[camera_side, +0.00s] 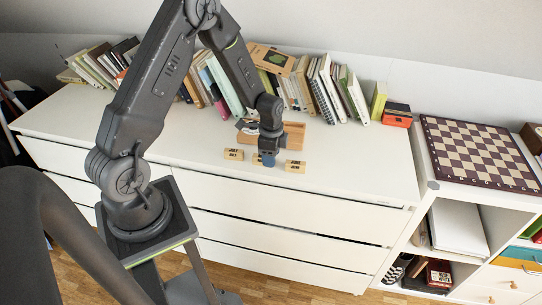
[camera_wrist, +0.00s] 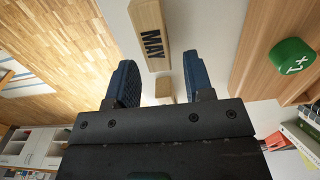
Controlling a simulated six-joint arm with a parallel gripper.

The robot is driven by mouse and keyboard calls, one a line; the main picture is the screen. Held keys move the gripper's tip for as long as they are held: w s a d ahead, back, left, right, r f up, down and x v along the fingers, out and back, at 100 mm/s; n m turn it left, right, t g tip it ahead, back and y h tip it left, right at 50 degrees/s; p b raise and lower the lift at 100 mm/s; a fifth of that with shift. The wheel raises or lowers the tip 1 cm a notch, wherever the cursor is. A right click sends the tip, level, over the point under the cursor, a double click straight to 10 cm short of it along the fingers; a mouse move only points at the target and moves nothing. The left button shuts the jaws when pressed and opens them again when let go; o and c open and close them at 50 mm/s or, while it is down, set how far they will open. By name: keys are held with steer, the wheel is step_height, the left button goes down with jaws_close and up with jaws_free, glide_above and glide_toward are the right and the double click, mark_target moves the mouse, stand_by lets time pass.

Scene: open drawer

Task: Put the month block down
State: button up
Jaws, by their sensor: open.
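A light wooden block printed MAY (camera_wrist: 151,35) lies on the white top, just beyond my fingertips in the wrist view. My gripper (camera_wrist: 159,62) is open, with its two blue fingers apart and nothing clamped between them. A second wooden block (camera_wrist: 164,88) shows farther back in the gap between the fingers. In the side view, my gripper (camera_side: 266,158) is low over the dresser top, partly hiding the middle block of a row. A left block (camera_side: 233,155) and a right block (camera_side: 295,167) lie apart on either side; their print is too small to read surely.
A wooden tray (camera_side: 293,133) stands close behind my gripper. A green piece with white marks (camera_wrist: 292,56) is by the wood in the wrist view. Books (camera_side: 330,88) line the wall. The dresser top (camera_side: 360,165) is clear to the right.

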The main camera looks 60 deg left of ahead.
step_height(320, 180, up, 11)
steer(key=s+d+r+n+t, duration=0.1)
steer(key=s+d+r+n, duration=0.2)
steer(key=r, duration=0.4)
steer(key=s+d+r+n+t, duration=0.1)
steer(key=s+d+r+t, duration=0.15)
steer(key=d+r, duration=0.35)
steer(key=s+d+r+n+t, duration=0.1)
steer(key=s+d+r+n, duration=0.1)
steer(key=s, duration=0.4)
steer(key=s+d+r+n+t, duration=0.1)
steer(key=s+d+r+n, duration=0.2)
steer(key=s, duration=0.3)
steer(key=shift+s+d+r, duration=0.25)
steer(key=shift+d, duration=0.4)
